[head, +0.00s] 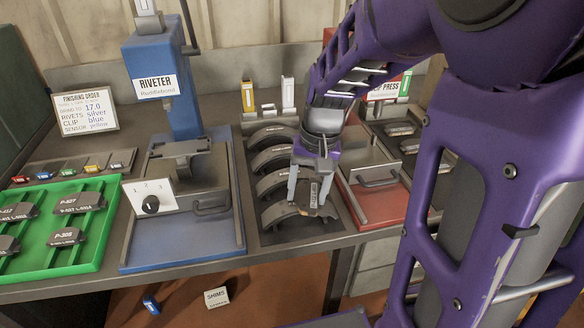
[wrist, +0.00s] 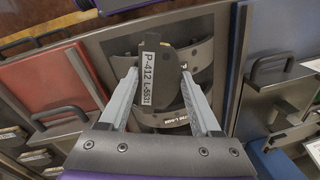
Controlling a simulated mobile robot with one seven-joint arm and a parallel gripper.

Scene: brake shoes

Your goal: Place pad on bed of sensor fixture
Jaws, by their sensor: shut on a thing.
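My gripper (head: 309,195) hangs above the front of the dark middle tray in the head view. Its two fingers (wrist: 165,100) are shut on a dark pad (wrist: 166,72) with a white label reading P-412. The pad also shows between the fingers in the head view (head: 314,190). Behind the pad, curved brake shoes (head: 285,209) lie in a row on the tray; the gripper partly hides them. I cannot make out any part labelled as a sensor fixture.
The blue riveter (head: 160,85) stands left of the tray, and the red clip press (head: 372,203) stands right. A green tray (head: 92,258) of pads is at far left. An order card (head: 86,112) stands behind it. Small yellow and white blocks (head: 248,97) stand behind the shoes.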

